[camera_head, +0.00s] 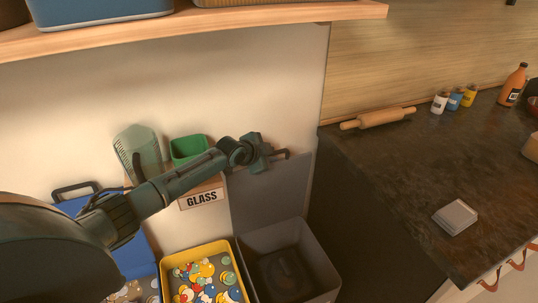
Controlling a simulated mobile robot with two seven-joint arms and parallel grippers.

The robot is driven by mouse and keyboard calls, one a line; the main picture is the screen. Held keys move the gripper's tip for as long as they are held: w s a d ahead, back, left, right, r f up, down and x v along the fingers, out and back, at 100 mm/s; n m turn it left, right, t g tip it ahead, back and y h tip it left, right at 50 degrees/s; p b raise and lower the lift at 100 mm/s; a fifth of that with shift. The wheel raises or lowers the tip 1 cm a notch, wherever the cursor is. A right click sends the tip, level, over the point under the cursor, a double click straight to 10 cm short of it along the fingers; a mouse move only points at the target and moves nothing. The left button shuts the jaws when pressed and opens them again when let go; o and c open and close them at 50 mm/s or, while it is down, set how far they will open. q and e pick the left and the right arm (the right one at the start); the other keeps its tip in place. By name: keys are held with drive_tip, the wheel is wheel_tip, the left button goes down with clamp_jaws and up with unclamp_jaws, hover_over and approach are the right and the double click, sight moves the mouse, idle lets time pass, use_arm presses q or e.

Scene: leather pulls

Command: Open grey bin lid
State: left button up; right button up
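The grey bin (318,268) stands low in the middle, beside the dark counter side. Its grey lid (275,195) stands upright at the back against the wall, and the dark inside of the bin shows. A dark handle (284,154) sits at the lid's top edge. My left arm reaches across from the left, and my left gripper (268,153) is at the top of the lid, right by the handle. Its fingers are small and dark, so I cannot tell whether they are open, shut or touching the handle. My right gripper is not in view.
A yellow bin (166,284) with colourful contents and a blue bin with a raised lid (135,255) stand to the left. A GLASS sign (201,198), a green box (188,148) and a clear container are behind my arm. The counter (400,160) is right; a shelf (270,17) hangs above.

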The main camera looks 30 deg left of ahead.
use_arm(q)
drive_tip(key=shift+o, duration=1.2)
drive_tip(key=shift+s+f, duration=0.1)
wheel_tip(320, 180, up, 10)
drive_tip(key=shift+r, duration=0.25)
